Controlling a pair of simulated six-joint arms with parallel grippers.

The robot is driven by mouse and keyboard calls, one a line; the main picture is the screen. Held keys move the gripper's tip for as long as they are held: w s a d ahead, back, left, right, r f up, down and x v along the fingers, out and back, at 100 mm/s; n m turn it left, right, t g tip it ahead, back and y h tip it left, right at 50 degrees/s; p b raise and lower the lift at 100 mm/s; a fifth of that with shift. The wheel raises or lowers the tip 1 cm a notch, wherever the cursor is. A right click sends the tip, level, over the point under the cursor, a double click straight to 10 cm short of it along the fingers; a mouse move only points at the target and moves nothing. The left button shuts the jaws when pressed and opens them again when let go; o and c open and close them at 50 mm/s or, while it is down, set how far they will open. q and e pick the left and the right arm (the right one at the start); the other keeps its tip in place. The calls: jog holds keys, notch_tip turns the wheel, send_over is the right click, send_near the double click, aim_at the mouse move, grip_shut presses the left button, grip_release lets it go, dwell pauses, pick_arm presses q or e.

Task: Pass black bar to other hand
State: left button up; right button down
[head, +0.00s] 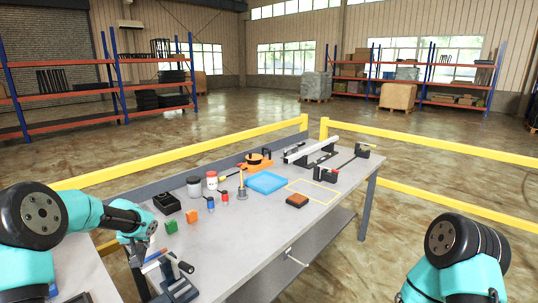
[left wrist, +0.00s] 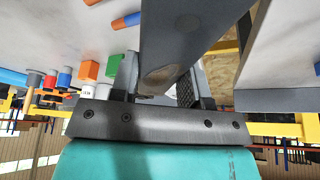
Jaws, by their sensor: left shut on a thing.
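My left gripper (head: 139,256) is low at the near left end of the table in the head view, and its fingers are small and partly hidden there. In the left wrist view the gripper (left wrist: 160,84) is shut on a long dark grey piece, which I take to be the black bar (left wrist: 195,38). The bar runs from between the fingers to the top edge of that view. In the head view I cannot clearly tell the bar from the dark parts around the gripper. My right arm shows at the lower right, but its gripper is out of view.
A green cube (head: 171,226) and an orange cube (head: 192,215) lie on the grey table (head: 245,235) near the gripper. A black box (head: 167,203), jars, a blue tray (head: 267,182) and a brown block (head: 297,200) stand farther back. A yellow rail (head: 190,158) runs behind.

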pick_arm(q)
jog(key=w+d+r+m+h, duration=0.2)
jog(key=w+d+m, duration=0.2)
jog(key=w+d, duration=0.55)
jog(key=shift+y, duration=0.3)
jog(key=d+f, duration=0.2)
jog(key=d, duration=0.4)
jog(key=w+d+f, duration=0.1)
jog(key=d+f, duration=0.2)
jog(key=d, duration=0.4)
jog(key=d+f, duration=0.2)
jog(key=d, duration=0.5)
jog(key=shift+w+d+f, duration=0.15)
jog(key=shift+f, duration=0.2)
jog(key=s+d+m+h, duration=0.1)
jog(key=s+d+m, duration=0.3)
jog(key=s+d, duration=0.3)
jog(key=s+d+r+m+h, duration=0.1)
jog(key=s+d+m+h, duration=0.1)
jog(key=s+d, duration=0.6)
jog(key=s+m, duration=0.1)
jog(key=s, duration=0.6)
jog(key=shift+s+r+m+g, duration=0.2)
jog(key=shift+s+m+g, duration=0.05)
jog(key=shift+m+g, duration=0.15)
